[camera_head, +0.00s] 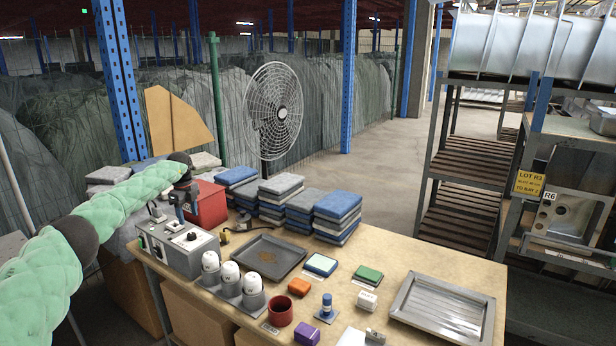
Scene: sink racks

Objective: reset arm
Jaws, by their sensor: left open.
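My left arm comes in from the left in a green padded sleeve. Its left gripper (184,207) hangs pointing down at the left end of the table, over or just behind a grey control box (190,252) and beside a red box (209,203). The gripper is small and dark here; it looks open, with nothing seen in it. Whether it touches the control box is hard to tell. My right gripper is not in view.
The table (400,262) holds a dark tray (262,258), a metal tray (443,308), white-topped items in a grey holder (229,284), a red cup (280,311), and several small blocks. Folded cloth stacks (338,217) and a fan (273,110) stand behind. Metal racks (470,170) stand at right.

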